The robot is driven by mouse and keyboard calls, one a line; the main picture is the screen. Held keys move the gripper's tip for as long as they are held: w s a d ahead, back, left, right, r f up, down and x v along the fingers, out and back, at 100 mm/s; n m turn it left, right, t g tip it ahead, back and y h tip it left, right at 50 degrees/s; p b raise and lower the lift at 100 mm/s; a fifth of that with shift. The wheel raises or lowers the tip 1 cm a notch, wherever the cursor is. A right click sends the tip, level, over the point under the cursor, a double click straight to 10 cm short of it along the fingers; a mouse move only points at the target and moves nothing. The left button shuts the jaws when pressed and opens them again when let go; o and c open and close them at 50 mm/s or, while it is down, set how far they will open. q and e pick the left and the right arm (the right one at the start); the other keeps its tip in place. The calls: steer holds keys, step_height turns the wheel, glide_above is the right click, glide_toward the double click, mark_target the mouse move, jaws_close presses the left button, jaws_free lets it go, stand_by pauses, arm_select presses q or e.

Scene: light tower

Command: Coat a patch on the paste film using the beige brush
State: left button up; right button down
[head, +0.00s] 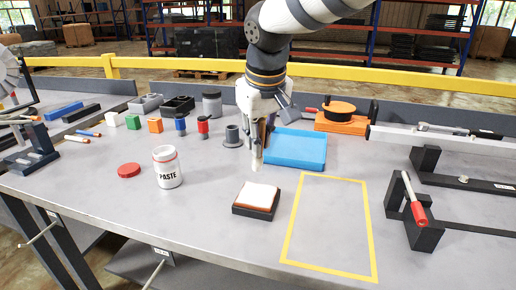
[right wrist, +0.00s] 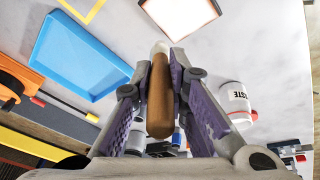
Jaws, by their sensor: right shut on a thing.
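My right gripper (head: 258,140) is shut on the brush (right wrist: 160,95), which has a brown handle and a pale beige tip. In the head view the brush points down, its tip behind the white pad and left of the blue tray; I cannot tell whether the tip touches the table. The white pad (head: 258,195), probably the paste film, lies in a small dark square holder and shows at the top of the right wrist view (right wrist: 182,12). The white paste jar (head: 167,168) stands with its lid off, left of the gripper. My left gripper is out of view.
A red lid (head: 129,170) lies left of the jar. The blue tray (head: 296,148) is right of the gripper. Several small coloured blocks and cups stand behind. A yellow outlined area (head: 325,228) is empty. A red-handled tool (head: 416,205) rests on a black stand at right.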

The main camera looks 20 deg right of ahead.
steer(key=shift+w+d+r, duration=0.1)
steer(key=shift+w+r, duration=0.05)
steer(key=shift+r, duration=0.6)
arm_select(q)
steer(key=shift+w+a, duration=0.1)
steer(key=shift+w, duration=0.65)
arm_select(e)
steer(key=shift+r, duration=1.35)
